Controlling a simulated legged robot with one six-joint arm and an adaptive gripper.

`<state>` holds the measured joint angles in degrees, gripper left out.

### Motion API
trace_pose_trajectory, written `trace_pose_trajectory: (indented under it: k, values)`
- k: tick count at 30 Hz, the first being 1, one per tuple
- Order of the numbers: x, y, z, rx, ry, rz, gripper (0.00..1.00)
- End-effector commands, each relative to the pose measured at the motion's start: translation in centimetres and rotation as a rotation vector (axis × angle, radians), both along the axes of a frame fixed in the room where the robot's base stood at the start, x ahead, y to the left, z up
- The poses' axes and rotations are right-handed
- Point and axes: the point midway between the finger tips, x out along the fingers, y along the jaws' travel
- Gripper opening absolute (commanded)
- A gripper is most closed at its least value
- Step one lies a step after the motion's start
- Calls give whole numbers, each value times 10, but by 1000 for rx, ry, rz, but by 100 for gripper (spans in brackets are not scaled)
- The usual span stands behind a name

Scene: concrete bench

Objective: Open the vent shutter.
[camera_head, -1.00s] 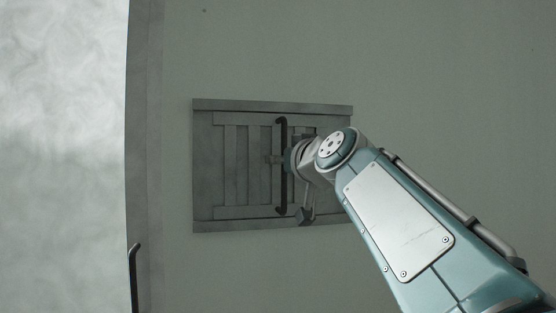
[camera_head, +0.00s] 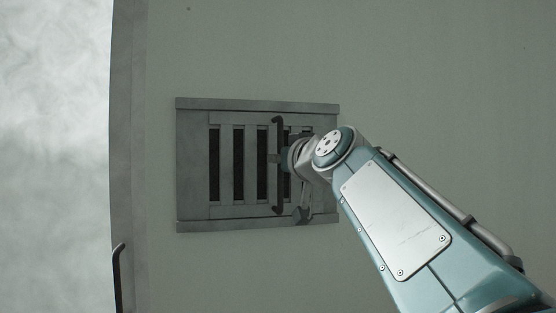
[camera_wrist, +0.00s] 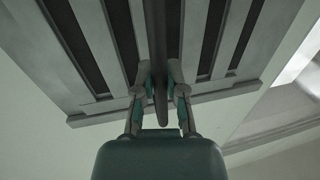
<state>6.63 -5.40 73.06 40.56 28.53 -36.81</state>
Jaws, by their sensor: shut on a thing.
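The vent shutter (camera_head: 226,210) is a grey slatted panel in a frame on the wall, with dark slots showing between its slats. Its black vertical bar handle (camera_head: 278,198) stands right of the panel's middle. In the wrist view the shutter (camera_wrist: 125,38) fills the upper part, with dark open slots on both sides of the handle (camera_wrist: 159,60). My gripper (camera_wrist: 160,88) is shut on the handle, one finger on each side. In the head view my wrist hides the gripper's fingertips and the panel's right part.
The frame's top rail (camera_head: 255,105) and bottom rail (camera_head: 230,226) border the panel. Plain wall (camera_head: 430,80) surrounds it. A dark curved bar (camera_head: 117,275) shows at lower left, by a bright opening (camera_head: 50,130).

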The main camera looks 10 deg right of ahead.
Motion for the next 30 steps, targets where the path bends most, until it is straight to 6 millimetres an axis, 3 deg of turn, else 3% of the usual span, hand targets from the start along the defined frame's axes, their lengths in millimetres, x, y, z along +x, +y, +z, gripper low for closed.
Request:
trace_pose_trajectory:
  k: [1,3,4,17,23,30]
  values:
    - [0,-3,1,-2,-4,-10,0]
    - [0,-3,1,-2,-4,-9,38]
    - [0,-3,1,-2,-4,-9,51]
    - [-4,-2,1,-1,-3,-5,51]
    - [-32,-8,1,-1,-3,-7,51]
    - [-80,-20,1,0,-4,-10,51]
